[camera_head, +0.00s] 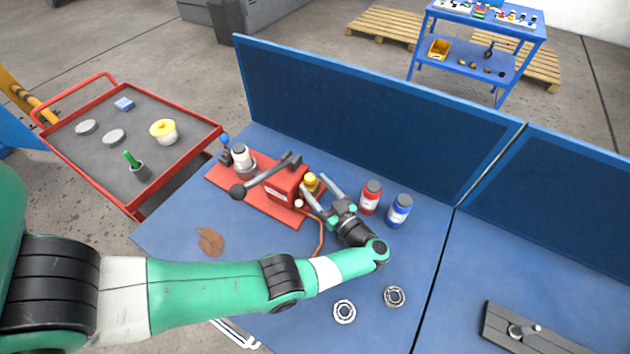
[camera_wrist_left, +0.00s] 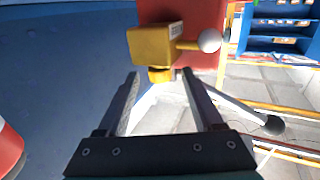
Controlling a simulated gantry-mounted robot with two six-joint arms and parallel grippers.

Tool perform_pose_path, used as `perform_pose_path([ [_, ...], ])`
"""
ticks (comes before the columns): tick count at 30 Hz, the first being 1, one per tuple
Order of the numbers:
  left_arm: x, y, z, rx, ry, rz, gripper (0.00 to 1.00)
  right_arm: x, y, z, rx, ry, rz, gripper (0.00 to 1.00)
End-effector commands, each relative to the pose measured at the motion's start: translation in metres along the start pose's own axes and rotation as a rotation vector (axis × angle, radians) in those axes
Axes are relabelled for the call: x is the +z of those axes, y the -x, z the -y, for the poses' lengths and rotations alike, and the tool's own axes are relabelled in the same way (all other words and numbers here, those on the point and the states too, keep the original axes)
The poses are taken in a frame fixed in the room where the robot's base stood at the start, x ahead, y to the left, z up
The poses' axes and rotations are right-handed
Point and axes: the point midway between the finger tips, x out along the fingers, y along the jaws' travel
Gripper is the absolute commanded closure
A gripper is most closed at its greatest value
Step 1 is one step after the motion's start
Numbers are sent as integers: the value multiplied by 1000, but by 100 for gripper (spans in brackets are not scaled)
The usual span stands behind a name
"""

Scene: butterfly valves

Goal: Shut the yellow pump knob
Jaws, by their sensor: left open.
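The yellow pump knob (camera_head: 312,183) is on the right end of the red pump (camera_head: 286,187), which stands on a red base plate on the blue bench. In the left wrist view the knob is a yellow block (camera_wrist_left: 152,46) with a short yellow stem ending in a pale ball (camera_wrist_left: 209,41). My left gripper (camera_head: 318,188) is open, its fingers pointing at the knob. In the left wrist view the block lies just beyond the fingertips (camera_wrist_left: 160,76), and nothing is visibly held between them. My right gripper is not in view.
A red bottle (camera_head: 371,197) and a blue bottle (camera_head: 399,211) stand right of my gripper. A black-handled lever (camera_head: 266,176) crosses over the pump. Two bearing rings (camera_head: 344,312) lie in front. A blue partition (camera_head: 370,120) closes the back.

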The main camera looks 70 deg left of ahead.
Motion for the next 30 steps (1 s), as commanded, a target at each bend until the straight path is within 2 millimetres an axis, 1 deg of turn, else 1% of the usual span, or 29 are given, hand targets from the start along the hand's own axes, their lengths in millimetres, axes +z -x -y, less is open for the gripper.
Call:
perform_pose_path([
  [1, 0, -5, 0, -1, 0, 0, 32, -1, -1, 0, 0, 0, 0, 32],
  [3, 0, -8, 0, 0, 0, 0, 32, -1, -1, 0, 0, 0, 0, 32],
  [10, 0, -9, 0, 1, 0, 0, 32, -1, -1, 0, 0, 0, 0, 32],
  [11, 0, -9, 0, 1, 0, 0, 36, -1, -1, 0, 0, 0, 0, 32],
  [15, 0, -9, 0, 1, 0, 0, 61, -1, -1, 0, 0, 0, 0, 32],
  [20, 0, -9, 0, 1, 0, 0, 90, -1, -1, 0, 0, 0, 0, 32],
  [21, 0, -9, 0, 1, 0, 0, 97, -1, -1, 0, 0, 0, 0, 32],
  [22, 0, -9, 0, 0, 0, 0, 100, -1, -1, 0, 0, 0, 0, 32],
  [26, 0, -9, 0, 1, 0, 0, 100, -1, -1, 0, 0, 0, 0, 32],
  [28, -3, -9, 0, 11, 0, -1, 100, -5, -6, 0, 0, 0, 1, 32],
  [30, -6, -9, 2, 40, -2, -3, 100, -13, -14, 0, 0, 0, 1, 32],
])
